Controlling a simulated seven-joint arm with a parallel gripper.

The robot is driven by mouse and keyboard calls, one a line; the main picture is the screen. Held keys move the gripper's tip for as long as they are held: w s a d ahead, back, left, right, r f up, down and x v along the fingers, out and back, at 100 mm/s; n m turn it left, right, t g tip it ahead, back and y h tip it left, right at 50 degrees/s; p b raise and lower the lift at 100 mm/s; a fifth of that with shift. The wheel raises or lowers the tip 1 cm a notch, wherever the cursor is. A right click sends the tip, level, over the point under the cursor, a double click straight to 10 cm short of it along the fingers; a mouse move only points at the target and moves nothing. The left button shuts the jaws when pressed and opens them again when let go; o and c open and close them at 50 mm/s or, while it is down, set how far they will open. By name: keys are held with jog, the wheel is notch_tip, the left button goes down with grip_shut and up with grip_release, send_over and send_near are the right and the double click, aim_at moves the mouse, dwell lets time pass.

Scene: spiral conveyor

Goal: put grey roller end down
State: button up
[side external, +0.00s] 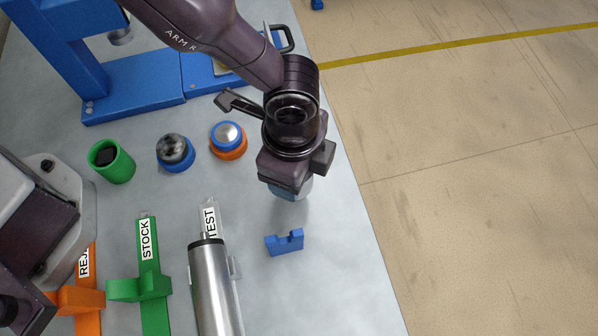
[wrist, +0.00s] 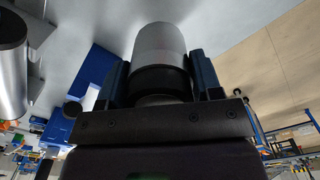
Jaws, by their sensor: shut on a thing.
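The grey roller end (wrist: 160,45), a short grey cylinder with a black band, is between the two blue fingers of my gripper (wrist: 160,75) in the wrist view. My gripper is shut on it. In the side view my gripper (side external: 290,190) is over the grey table, to the right of the TEST label and behind the notched blue block. There the roller end is mostly hidden under the wrist. I cannot tell whether it touches the table.
The notched blue block (side external: 284,242) stands in front of my gripper. A long silver roller (side external: 214,288) lies left of it. Green (side external: 112,163) and blue (side external: 175,153) cups and a blue-orange cup (side external: 228,141) stand further left. The table's right edge is close.

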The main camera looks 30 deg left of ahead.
jog(key=shift+w+d+f, duration=0.15)
jog(key=shift+d+f, duration=0.05)
jog(key=shift+f, duration=0.1)
jog(key=shift+w+f, duration=0.1)
jog(key=shift+f, duration=1.5)
jog(key=o, duration=1)
jog(key=shift+f, duration=0.2)
jog(key=shift+r, duration=0.1)
